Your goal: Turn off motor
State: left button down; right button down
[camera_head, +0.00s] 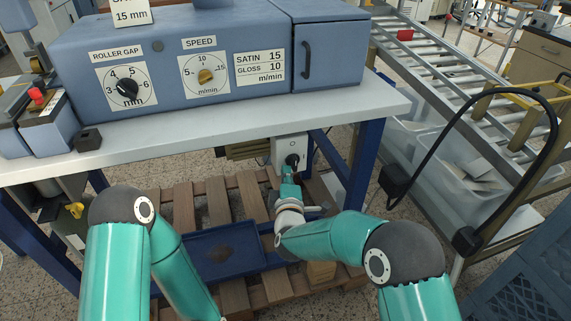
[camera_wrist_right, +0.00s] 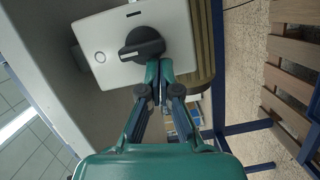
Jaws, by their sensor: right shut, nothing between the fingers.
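The motor switch is a black rotary knob (camera_wrist_right: 142,44) on a light grey box (camera_wrist_right: 95,32) in the right wrist view. In the head view the switch box (camera_head: 283,147) hangs under the white table's front edge, with its black knob (camera_head: 292,160) showing above my gripper. My right gripper (camera_head: 290,177) is shut and empty, just below the knob. In the right wrist view the closed fingertips (camera_wrist_right: 159,66) are at the knob's lower edge; I cannot tell whether they touch it. My left gripper is not in view; only my left arm shows.
A blue machine (camera_head: 190,50) with roller gap and speed dials stands on the white table (camera_head: 240,113). Blue table legs (camera_head: 366,160) flank the space below. A wooden pallet (camera_head: 185,205) with a blue tray (camera_head: 215,262) lies underneath. A roller conveyor (camera_head: 450,75) runs at the right.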

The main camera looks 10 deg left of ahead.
jog(key=shift+s, duration=0.15)
jog(key=v, duration=1.1)
jog(key=shift+s, duration=0.35)
jog(key=shift+d, duration=0.2)
